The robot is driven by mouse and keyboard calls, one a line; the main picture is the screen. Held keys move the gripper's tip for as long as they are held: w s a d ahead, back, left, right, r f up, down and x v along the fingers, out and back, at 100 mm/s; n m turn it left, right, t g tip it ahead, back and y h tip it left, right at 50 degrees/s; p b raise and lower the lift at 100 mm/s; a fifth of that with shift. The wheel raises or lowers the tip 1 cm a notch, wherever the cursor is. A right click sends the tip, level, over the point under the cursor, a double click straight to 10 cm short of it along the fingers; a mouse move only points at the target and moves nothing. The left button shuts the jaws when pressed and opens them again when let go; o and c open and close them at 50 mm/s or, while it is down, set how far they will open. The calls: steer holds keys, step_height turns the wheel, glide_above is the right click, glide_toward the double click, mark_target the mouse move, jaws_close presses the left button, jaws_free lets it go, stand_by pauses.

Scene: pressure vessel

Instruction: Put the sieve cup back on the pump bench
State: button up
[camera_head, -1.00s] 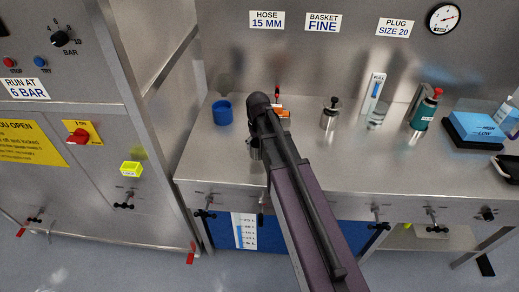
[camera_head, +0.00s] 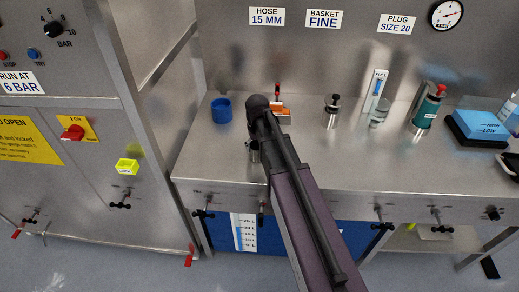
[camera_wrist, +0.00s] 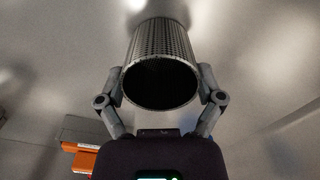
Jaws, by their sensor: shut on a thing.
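The sieve cup (camera_wrist: 162,48) is a grey perforated metal cylinder. In the wrist view its dark open end faces the camera, and my gripper (camera_wrist: 161,88) is shut on it, one finger on each side. In the head view my arm covers most of my gripper, and a small metallic part of the cup (camera_head: 253,151) shows at its left, over the front part of the pump bench (camera_head: 350,165). I cannot tell whether the cup touches the bench top.
A blue cup (camera_head: 221,110) stands at the bench's left. An orange object (camera_head: 282,112) lies behind my arm. A metal canister (camera_head: 331,112), a green bottle (camera_head: 428,110) and a blue block (camera_head: 483,126) stand to the right. The bench's front middle-right is clear.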

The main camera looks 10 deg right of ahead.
steer(key=shift+f, duration=0.15)
steer(key=o, duration=1)
step_height(320, 180, up, 12)
steer(key=p, duration=1.2)
steer(key=shift+r, duration=0.2)
steer(key=shift+s, duration=0.1)
stand_by(0.4)
steer(key=s+m, duration=0.1)
steer(key=s, duration=1.4)
steer(key=shift+s+d, duration=0.2)
steer(key=shift+d, duration=0.2)
